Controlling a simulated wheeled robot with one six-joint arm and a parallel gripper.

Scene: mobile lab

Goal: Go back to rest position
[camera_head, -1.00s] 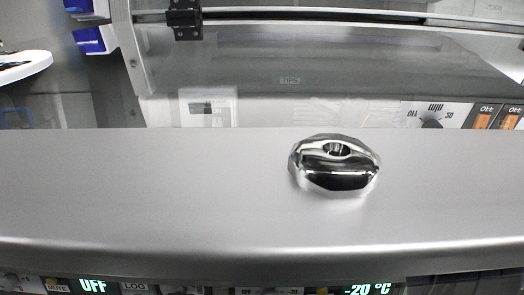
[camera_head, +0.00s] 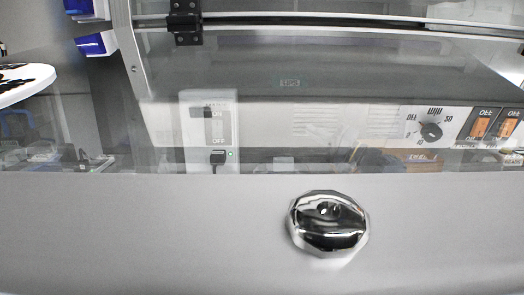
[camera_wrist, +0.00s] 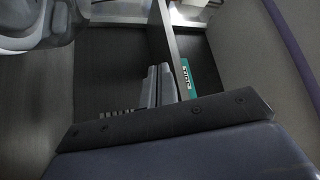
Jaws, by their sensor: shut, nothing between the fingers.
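My gripper (camera_wrist: 158,70) shows in the wrist view as two grey fingers side by side, pressed together with nothing between them. They stand beyond a dark bolted bar (camera_wrist: 165,122). In front of the fingers is a dark surface (camera_wrist: 110,65). The gripper is not visible in the head view. No separate task object is named.
In the head view, a wide grey metal surface with a shiny faceted knob (camera_head: 328,222) fills the bottom. Behind it are a clear panel, a switch box (camera_head: 208,130) and a control dial (camera_head: 431,131). A white round table (camera_head: 25,82) stands at left.

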